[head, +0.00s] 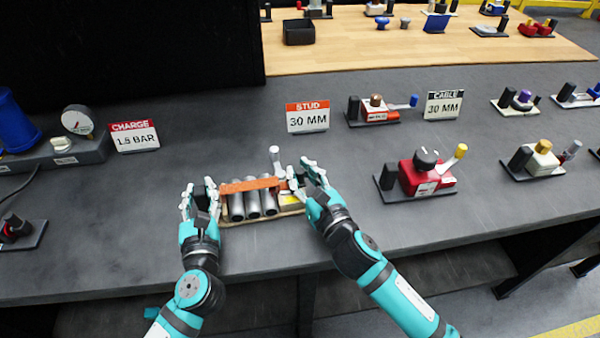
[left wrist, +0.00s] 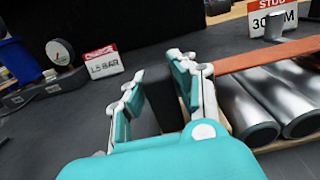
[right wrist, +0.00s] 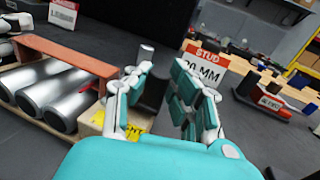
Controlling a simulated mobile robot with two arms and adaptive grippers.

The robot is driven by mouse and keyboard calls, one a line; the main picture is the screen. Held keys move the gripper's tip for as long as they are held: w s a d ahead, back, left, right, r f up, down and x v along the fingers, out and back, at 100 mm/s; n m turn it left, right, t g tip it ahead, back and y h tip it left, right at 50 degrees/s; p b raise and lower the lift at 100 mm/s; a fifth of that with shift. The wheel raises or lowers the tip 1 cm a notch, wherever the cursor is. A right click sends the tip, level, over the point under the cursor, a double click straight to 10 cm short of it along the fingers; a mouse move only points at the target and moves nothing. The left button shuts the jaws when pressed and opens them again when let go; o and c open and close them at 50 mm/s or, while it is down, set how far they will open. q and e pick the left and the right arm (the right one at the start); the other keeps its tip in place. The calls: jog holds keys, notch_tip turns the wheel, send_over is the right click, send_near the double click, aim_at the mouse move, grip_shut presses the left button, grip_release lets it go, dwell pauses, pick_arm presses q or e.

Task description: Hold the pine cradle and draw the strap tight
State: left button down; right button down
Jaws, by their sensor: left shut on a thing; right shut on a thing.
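The pine cradle (head: 290,211) lies on the dark bench and holds 3 grey metal cylinders (head: 253,206) side by side. The orange-brown strap (head: 250,185) runs across their tops. My left gripper (head: 199,198) is at the cradle's left end, shut on a dark upright block (left wrist: 172,102). My right gripper (head: 304,176) is at the right end, shut on a dark grip (right wrist: 154,92) that is partly hidden by its fingers. A light metal knob (right wrist: 146,54) shows just behind it. A yellow label (right wrist: 135,129) is on the cradle's right end.
A charge gauge unit (head: 77,122) and its 1.5 BAR sign (head: 134,136) stand at left. The STUD sign (head: 307,117) is behind the cradle. A red device (head: 425,176) stands to the right. Bench is clear between the gauge and the cradle.

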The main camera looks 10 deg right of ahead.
pick_arm(q)
jog(key=shift+f, duration=0.25)
pick_arm(e)
jog(key=shift+s+a, duration=0.1)
jog(key=shift+a, duration=0.05)
jog(key=d, duration=0.6)
jog(key=shift+w+d+f, duration=0.1)
jog(key=shift+w+d, duration=0.05)
jog(key=shift+w, duration=0.1)
pick_arm(q)
jog(key=shift+a, duration=0.1)
pick_arm(e)
jog(key=c, duration=1.2)
grip_release()
jog(key=shift+o, duration=0.2)
jog(key=v, duration=1.2)
jog(key=shift+s, duration=0.1)
